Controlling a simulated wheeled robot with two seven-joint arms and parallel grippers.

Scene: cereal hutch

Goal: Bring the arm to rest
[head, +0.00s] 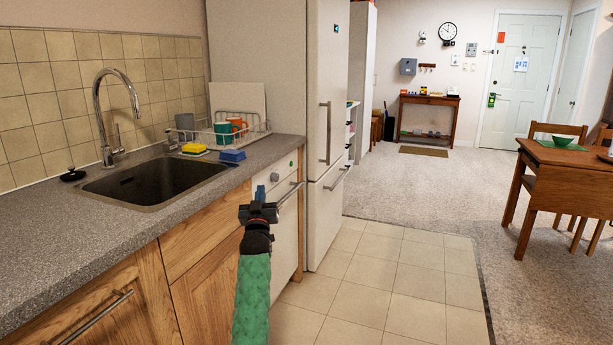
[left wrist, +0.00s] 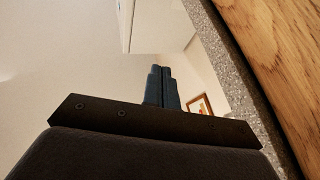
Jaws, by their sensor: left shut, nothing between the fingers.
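My left gripper (head: 260,194) is in the middle of the head view, at the end of my green-sleeved arm. It is beside the front edge of the kitchen counter (head: 60,225), in front of the white appliance under the worktop. In the left wrist view the two blue fingers (left wrist: 162,88) are side by side and closed, with nothing between them. My right gripper is not in either view.
The counter holds a sink (head: 155,185), a yellow sponge (head: 194,149), a blue block (head: 232,156) and a dish rack (head: 262,128) with cups. A tall fridge (head: 328,120) stands beyond. The tiled floor (head: 390,290) is clear; a wooden table (head: 570,180) stands at right.

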